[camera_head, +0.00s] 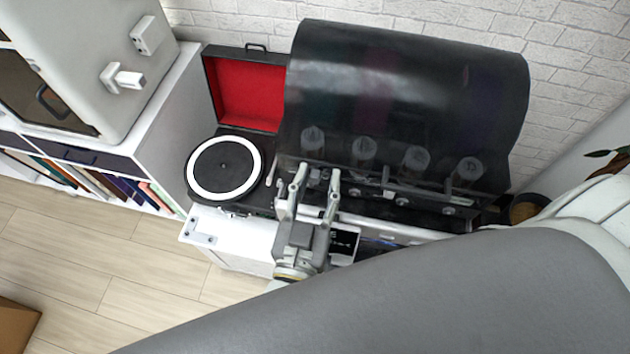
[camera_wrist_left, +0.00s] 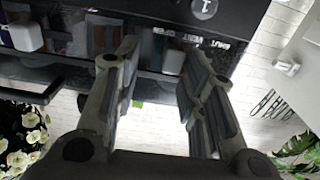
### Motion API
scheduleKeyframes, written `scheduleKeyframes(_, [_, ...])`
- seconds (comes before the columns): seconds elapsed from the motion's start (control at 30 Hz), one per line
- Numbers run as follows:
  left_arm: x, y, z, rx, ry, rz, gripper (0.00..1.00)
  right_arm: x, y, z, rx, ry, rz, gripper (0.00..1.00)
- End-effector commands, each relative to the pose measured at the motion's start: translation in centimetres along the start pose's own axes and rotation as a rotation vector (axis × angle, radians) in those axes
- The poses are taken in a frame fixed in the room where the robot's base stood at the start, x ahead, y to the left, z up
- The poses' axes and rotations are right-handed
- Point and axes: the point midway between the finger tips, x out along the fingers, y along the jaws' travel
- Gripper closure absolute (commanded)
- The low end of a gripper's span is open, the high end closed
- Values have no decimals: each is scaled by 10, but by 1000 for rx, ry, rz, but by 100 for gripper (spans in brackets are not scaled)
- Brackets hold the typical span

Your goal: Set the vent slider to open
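My left gripper (camera_head: 317,177) is open at the front of a large black hooded machine (camera_head: 400,75). In the left wrist view, the two fingers of the left gripper (camera_wrist_left: 160,62) are spread with a gap between them. A small pale knob (camera_wrist_left: 174,62), which looks like the vent slider, shows in that gap below upside-down white lettering on the dark panel (camera_wrist_left: 130,12). Contact between fingers and knob cannot be made out. My right gripper is in neither view.
A turntable (camera_head: 224,168) with an open red-lined lid (camera_head: 246,93) stands left of the hood. Several knobs line the machine's front. A white block (camera_wrist_left: 27,37) sits on the panel in the wrist view. A white cabinet (camera_head: 95,50) stands farther left.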

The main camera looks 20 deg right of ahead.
Motion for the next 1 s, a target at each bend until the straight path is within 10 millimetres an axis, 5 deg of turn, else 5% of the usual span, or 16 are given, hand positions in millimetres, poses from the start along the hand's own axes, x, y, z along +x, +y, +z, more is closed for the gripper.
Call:
scheduleKeyframes(0.33, [-13,-1,1,1,-2,-2,62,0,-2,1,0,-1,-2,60])
scheduleKeyframes(0.7, [-85,2,1,1,-5,1,62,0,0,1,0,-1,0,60])
scheduleKeyframes(1.0, [-117,2,0,2,-1,0,62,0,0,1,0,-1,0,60])
